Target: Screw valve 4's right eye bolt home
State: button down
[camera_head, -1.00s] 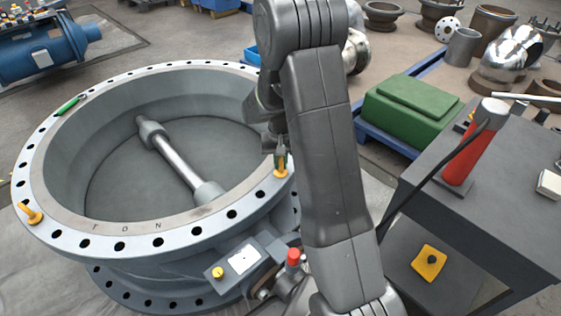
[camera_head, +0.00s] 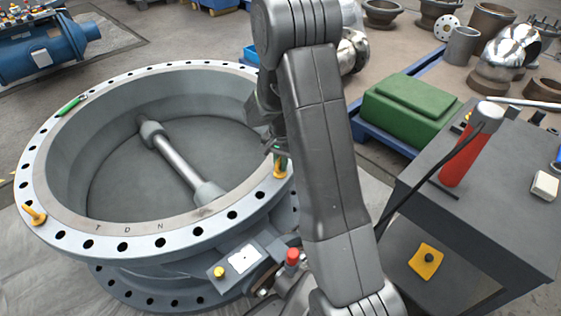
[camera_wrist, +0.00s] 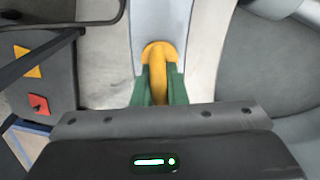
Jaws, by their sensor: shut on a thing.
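The large grey butterfly valve (camera_head: 104,242) lies flat with its ring of bolt holes facing up. Its right eye bolt (camera_head: 281,170), yellow, stands on the right side of the flange. In the wrist view the eye bolt (camera_wrist: 158,72) is between the green fingers of my gripper (camera_wrist: 160,88). My gripper is shut on it, and the bolt's base meets the flange (camera_wrist: 160,20). How deep the thread sits is hidden. A second yellow eye bolt (camera_head: 34,215) stands on the left side of the flange.
A green pen-like tool (camera_head: 68,106) lies on the far left rim. A dark cart (camera_head: 500,190) with a red cylinder (camera_head: 470,150) stands at the right. A green box (camera_head: 410,108) is behind it. The valve's actuator box (camera_head: 243,260) juts out in front.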

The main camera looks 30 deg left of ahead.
jog(key=shift+m, duration=0.3)
jog(key=c, duration=1.5)
grip_release()
jog(key=shift+o, duration=0.2)
notch_tip(320, 180, up, 14)
jog(key=p, duration=0.3)
jog(key=shift+f, duration=0.2)
notch_tip(320, 180, down, 14)
jog(key=b, duration=0.3)
jog(key=shift+r, duration=0.15)
jog(key=shift+r, duration=0.1)
